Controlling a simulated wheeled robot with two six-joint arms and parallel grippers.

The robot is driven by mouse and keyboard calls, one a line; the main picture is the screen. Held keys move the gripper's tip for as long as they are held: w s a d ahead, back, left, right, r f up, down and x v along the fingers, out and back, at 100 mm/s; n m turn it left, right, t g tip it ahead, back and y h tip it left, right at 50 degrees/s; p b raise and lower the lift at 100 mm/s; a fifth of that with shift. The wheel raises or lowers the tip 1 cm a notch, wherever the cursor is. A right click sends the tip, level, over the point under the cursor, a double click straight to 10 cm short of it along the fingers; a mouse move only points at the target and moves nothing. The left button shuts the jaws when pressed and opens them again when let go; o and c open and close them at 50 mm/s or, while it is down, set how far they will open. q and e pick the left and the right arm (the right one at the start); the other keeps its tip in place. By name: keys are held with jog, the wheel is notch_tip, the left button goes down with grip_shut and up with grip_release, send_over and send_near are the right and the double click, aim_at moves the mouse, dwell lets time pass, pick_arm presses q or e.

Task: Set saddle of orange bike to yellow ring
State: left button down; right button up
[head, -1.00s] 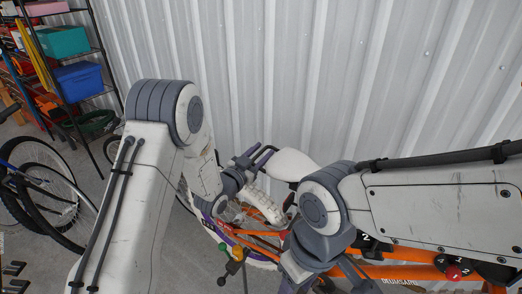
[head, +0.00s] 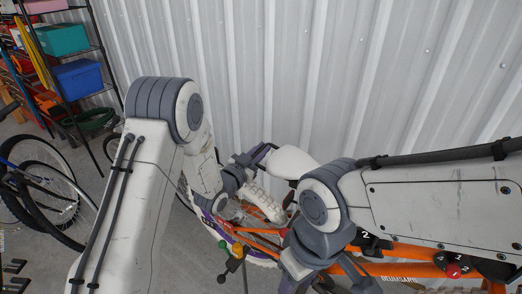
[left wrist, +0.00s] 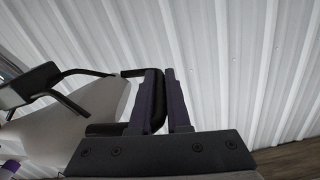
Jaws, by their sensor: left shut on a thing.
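The orange bike (head: 400,268) stands below my arms, partly hidden by them. Its white saddle (head: 293,162) is near the wall. My left gripper (head: 259,155) is beside the saddle, with its purple fingers shut on a thin black bar. In the left wrist view the fingers (left wrist: 165,103) close around this black bar (left wrist: 158,110), next to a pale, smooth surface (left wrist: 75,118) that looks like the saddle. My right arm covers the middle of the bike; its gripper fingers cannot be made out. I cannot pick out the yellow ring.
A corrugated metal wall (head: 300,70) stands close behind the bike. Green, yellow and red knobs (head: 235,252) show at the bike's left part. Another bike (head: 40,190) stands at left, near a shelf with a blue bin (head: 78,78). Bare floor lies between the bikes.

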dwell(0.8)
pick_arm(q)
notch_tip(320, 180, up, 6)
jog(key=w+a, duration=0.1)
jog(key=shift+a+p, duration=0.35)
jog(key=shift+a, duration=0.05)
jog(key=shift+w, duration=0.1)
jog(key=c, duration=0.9)
grip_release()
jog(key=shift+f, duration=0.2)
jog(key=b+v, duration=0.3)
jog(key=v, duration=0.7)
jog(key=shift+s+a, duration=0.1)
jog(key=shift+s, duration=0.2)
